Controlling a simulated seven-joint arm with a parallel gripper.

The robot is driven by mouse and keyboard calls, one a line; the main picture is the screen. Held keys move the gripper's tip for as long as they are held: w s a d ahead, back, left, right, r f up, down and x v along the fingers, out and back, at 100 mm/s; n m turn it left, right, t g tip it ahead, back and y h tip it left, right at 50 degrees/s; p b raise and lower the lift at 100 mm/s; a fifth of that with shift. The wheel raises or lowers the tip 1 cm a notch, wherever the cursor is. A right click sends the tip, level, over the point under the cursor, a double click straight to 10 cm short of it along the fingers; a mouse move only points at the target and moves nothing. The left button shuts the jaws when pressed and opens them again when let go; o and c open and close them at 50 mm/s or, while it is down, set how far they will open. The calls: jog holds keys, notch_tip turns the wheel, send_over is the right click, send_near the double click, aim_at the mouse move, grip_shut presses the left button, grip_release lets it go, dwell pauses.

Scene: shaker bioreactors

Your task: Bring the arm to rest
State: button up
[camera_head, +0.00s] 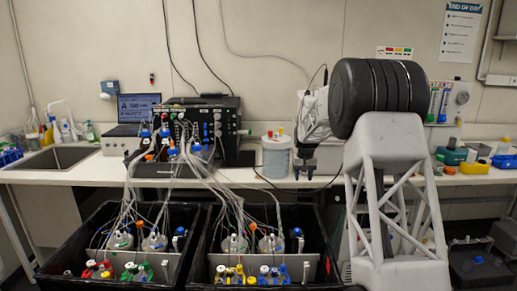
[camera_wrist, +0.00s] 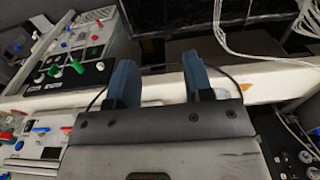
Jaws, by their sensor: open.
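My gripper (camera_head: 304,170) hangs from my arm over the front part of the white bench (camera_head: 90,172), fingers pointing down, just right of a white tub. In the wrist view its two blue fingers (camera_wrist: 160,82) stand well apart with nothing between them. The pale bench edge shows behind the fingertips. My arm's large dark joint and grey lattice link cover the right part of the head view and hide some of the bench behind them.
Two black crates (camera_head: 190,275) with capped bottles and tubing stand in front of the bench. A control unit (camera_head: 205,125), a laptop (camera_head: 138,108), the white tub (camera_head: 276,158) and a sink (camera_head: 60,157) are along the bench. A loose cable runs near my gripper.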

jog(key=s+r, duration=0.6)
jog(key=s, duration=0.5)
jog(key=s+r+t, duration=0.1)
jog(key=s+r, duration=0.4)
jog(key=s, duration=0.6)
jog(key=s+r, duration=0.6)
jog(key=s, duration=0.5)
jog(key=s+f, duration=0.3)
jog(key=s, duration=1.5)
jog(key=s+f+t, duration=0.1)
jog(key=s+f, duration=0.2)
jog(key=s, duration=1.6)
jog(key=shift+a+f, duration=0.15)
jog(key=shift+a, duration=0.3)
